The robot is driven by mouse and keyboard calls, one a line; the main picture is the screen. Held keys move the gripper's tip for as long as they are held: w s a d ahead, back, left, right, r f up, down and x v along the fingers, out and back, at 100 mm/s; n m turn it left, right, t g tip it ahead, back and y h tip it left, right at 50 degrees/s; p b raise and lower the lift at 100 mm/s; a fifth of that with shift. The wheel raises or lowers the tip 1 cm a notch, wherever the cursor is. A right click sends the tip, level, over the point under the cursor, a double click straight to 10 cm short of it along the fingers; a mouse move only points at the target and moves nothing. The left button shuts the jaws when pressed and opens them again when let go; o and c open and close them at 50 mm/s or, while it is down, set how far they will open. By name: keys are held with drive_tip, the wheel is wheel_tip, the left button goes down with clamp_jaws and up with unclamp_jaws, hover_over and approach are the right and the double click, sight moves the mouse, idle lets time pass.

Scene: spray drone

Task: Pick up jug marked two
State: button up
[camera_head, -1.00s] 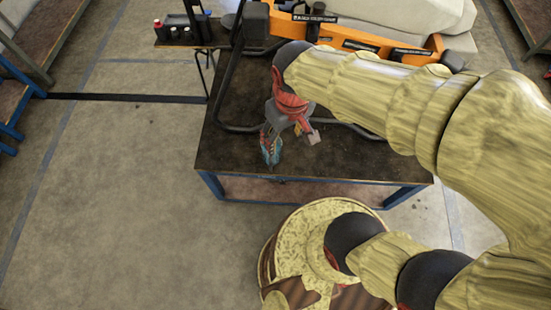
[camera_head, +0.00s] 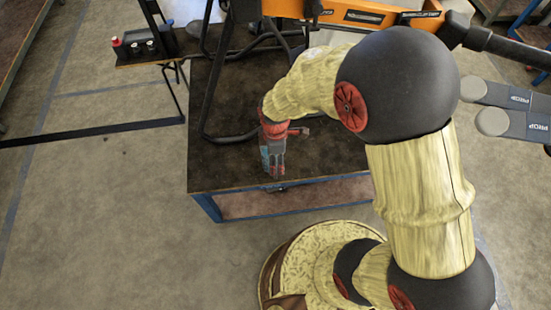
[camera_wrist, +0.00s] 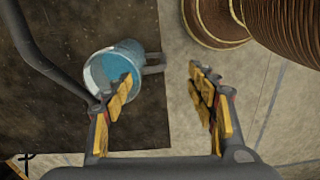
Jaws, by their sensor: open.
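My gripper (camera_wrist: 163,92) is open and empty. The left finger overlaps the jug's lower right in the picture; I cannot tell whether they touch. The right finger is over the floor beyond the table edge. In the head view my gripper (camera_head: 273,165) points down over the front of the table (camera_head: 330,150); I cannot make out the jug there.
A dark curved tube (camera_wrist: 40,50) of the drone frame crosses the tabletop beside the jug, and the frame's tubes (camera_head: 212,90) also stand on the table's left part. Orange drone arms (camera_head: 370,17) span the back. A small side shelf (camera_head: 145,50) holds bottles. Floor at left is open.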

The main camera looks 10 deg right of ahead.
drive_tip(key=shift+w+n, duration=0.15)
drive_tip(key=shift+n, duration=0.35)
drive_tip(key=shift+f, duration=0.25)
drive_tip(key=f+b, duration=0.1)
drive_tip(key=f, duration=0.1)
drive_tip(key=f+b, duration=0.1)
drive_tip(key=f, duration=0.2)
drive_tip(key=f+b, duration=0.1)
drive_tip(key=f, duration=0.1)
drive_tip(key=shift+w+f, duration=0.2)
drive_tip(key=shift+w, duration=0.2)
clamp_jaws()
